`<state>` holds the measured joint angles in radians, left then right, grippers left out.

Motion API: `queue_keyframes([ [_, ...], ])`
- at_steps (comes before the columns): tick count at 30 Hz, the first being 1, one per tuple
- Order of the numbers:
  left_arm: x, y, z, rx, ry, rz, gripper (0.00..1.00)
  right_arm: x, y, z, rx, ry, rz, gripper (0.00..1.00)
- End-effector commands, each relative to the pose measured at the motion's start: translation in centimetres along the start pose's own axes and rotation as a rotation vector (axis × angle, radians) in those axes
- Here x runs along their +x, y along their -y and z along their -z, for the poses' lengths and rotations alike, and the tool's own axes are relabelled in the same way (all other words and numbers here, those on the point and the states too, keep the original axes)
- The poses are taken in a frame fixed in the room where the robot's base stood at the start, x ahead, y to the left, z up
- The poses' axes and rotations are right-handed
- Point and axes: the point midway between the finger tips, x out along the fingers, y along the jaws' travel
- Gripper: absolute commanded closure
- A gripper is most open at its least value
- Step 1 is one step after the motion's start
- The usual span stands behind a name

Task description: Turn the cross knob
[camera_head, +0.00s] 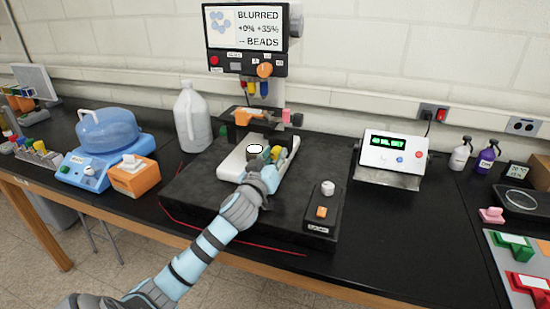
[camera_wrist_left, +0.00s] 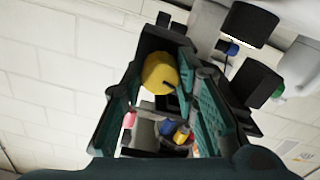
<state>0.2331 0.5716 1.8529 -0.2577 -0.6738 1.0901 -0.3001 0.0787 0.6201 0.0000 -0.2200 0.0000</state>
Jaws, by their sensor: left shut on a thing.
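My left gripper (camera_head: 268,166) reaches in from below to the white stage of the bench instrument and covers part of it. In the left wrist view its dark green fingers (camera_wrist_left: 158,108) are shut on a rounded yellow knob (camera_wrist_left: 160,73). The yellow knob also shows in the head view (camera_head: 277,152), just beyond the fingertips. I cannot make out a cross shape on it, as the fingers hide part of it. The screen (camera_head: 246,33) above reads "BLURRED", "+0% +35%" and "BEADS". My right gripper is not in view.
A control box (camera_head: 321,212) with a white knob and orange button stands right of my arm. A white jug (camera_head: 192,118), blue centrifuge (camera_head: 105,140) and orange box (camera_head: 134,175) stand left. A white meter (camera_head: 393,158) stands right. Bare black bench lies in front of the meter.

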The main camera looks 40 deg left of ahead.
Motion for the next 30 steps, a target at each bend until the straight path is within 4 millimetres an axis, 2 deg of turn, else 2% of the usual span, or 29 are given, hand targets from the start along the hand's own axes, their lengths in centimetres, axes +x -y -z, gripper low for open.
queue_keyframes([
  [11,0.0,-0.1,0.2,-0.002,-0.003,-0.001,1.00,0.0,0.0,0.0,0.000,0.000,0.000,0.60],
  [12,0.0,-0.1,0.2,-0.002,-0.003,-0.001,0.66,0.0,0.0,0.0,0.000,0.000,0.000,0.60],
  [15,0.0,0.0,0.1,-0.002,-0.003,-0.001,0.52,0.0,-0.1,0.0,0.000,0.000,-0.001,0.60],
  [25,-0.4,0.0,0.0,-0.002,0.000,-0.001,0.52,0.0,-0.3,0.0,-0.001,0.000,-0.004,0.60],
  [28,-1.9,0.0,0.0,0.002,0.000,-0.001,0.52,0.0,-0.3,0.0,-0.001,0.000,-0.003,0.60],
  [30,-3.6,0.0,-0.1,0.001,0.001,-0.003,0.52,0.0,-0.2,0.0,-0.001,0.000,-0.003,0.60],
])
